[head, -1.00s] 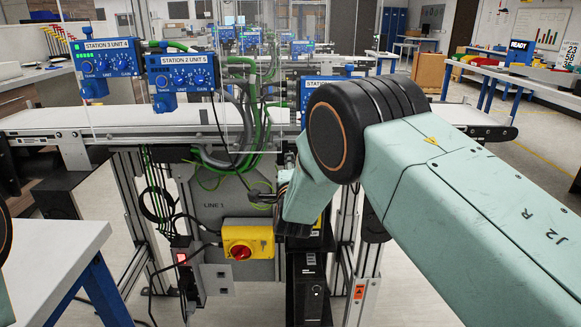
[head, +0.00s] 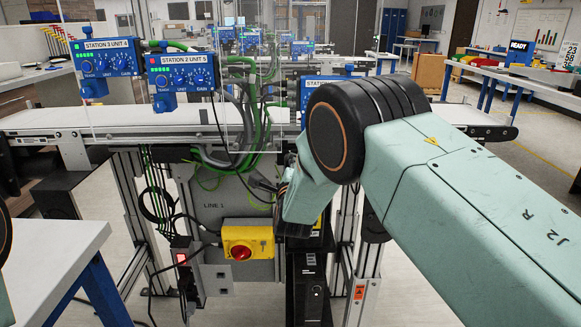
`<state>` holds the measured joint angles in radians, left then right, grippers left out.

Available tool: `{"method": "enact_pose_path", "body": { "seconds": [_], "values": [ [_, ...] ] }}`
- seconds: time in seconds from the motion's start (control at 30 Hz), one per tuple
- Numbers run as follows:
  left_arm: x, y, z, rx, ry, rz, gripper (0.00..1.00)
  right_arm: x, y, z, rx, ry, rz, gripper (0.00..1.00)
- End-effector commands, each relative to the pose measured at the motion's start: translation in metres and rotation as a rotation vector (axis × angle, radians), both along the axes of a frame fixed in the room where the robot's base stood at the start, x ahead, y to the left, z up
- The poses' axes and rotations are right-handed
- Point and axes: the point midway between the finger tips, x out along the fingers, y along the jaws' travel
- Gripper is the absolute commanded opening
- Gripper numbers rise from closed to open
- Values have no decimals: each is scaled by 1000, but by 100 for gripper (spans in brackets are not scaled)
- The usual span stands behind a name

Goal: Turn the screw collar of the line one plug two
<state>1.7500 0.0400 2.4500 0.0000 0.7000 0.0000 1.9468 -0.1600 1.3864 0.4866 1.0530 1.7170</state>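The grey line one panel (head: 210,232), marked LINE 1, stands under the conveyor. Black and green cables run to its upper right part, where a dark cable end (head: 262,184) shows beside my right arm. Plug two and its screw collar cannot be made out; my arm covers that area. My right gripper (head: 281,188) shows only as a small dark part at the panel's right edge, close to the cables. Its fingertips are hidden, so I cannot tell whether it holds anything. My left gripper is out of view.
A yellow switch box (head: 248,235) with a red knob sits low on the panel. Blue station boxes (head: 182,73) hang above the white conveyor belt (head: 100,118). A clear guard stands over the belt. A white table (head: 50,250) is at the lower left.

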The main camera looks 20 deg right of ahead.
Motion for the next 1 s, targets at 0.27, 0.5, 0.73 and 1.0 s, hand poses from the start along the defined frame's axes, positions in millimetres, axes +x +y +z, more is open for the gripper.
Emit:
{"method": "enact_pose_path", "body": {
  "seconds": [0.27, 0.5, 0.73, 1.0],
  "values": [
    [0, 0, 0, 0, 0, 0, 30, 0, 0, 0, 1, -1, 0, 0],
    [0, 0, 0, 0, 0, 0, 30, 0, 0, 0, 0, -1, 0, 44],
    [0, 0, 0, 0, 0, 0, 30, 0, 0, 0, 0, 0, 0, 51],
    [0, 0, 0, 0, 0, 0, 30, -7, 3, 0, -1, 2, 2, 51]
  ]
}}
